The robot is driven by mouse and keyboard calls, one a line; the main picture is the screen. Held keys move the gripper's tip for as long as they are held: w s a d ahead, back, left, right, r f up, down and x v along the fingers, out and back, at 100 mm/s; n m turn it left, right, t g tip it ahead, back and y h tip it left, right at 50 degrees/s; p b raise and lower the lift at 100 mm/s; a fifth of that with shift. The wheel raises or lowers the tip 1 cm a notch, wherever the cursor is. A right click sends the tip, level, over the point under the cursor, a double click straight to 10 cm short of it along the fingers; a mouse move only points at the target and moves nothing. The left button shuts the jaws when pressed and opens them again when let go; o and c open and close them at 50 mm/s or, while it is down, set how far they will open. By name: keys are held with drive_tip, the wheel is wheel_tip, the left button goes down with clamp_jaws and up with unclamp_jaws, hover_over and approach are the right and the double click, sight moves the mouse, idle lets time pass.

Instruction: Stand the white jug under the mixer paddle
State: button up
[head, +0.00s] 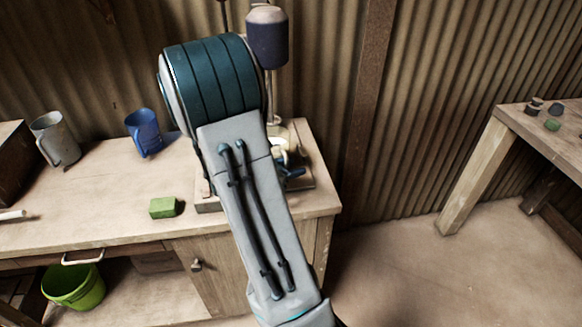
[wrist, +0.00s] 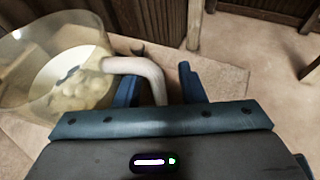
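The white jug (wrist: 30,95) fills the left of the wrist view, with a pale lumpy mass and a whitish disc showing inside. Its curved handle (wrist: 150,72) lies between the blue fingers of my gripper (wrist: 160,85), with a gap to the right finger; the fingers are apart. In the head view a cream part of the jug (head: 281,145) shows behind my arm, at the mixer. The mixer has a dark motor housing (head: 267,40) and a thin shaft (head: 273,95) below it. The paddle and the jug's exact place under it are hidden by my arm.
On the bench (head: 100,205) stand a grey jug (head: 56,140) and a blue jug (head: 146,133). A green block (head: 163,208) lies near the front edge. A green bucket (head: 75,288) is below. A second table (head: 560,135) with small items stands at right, past open floor.

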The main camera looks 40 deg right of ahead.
drive_tip(key=v, duration=1.3)
drive_tip(key=shift+a+r, duration=0.2)
drive_tip(key=shift+a, duration=0.15)
drive_tip(key=s+a+r+m+t+y, duration=0.1)
drive_tip(key=s+a+r+m+y, duration=0.1)
drive_tip(key=s+a+m+y, duration=0.3)
drive_tip(key=s+a+r+m+t+y, duration=0.2)
drive_tip(key=s+a+m+y, duration=0.4)
drive_tip(key=a+m, duration=0.5)
drive_tip(key=m+y, duration=0.1)
drive_tip(key=y, duration=0.1)
drive_tip(key=shift+s+y, duration=0.3)
drive_tip(key=shift+s, duration=0.05)
drive_tip(key=shift+r, duration=0.1)
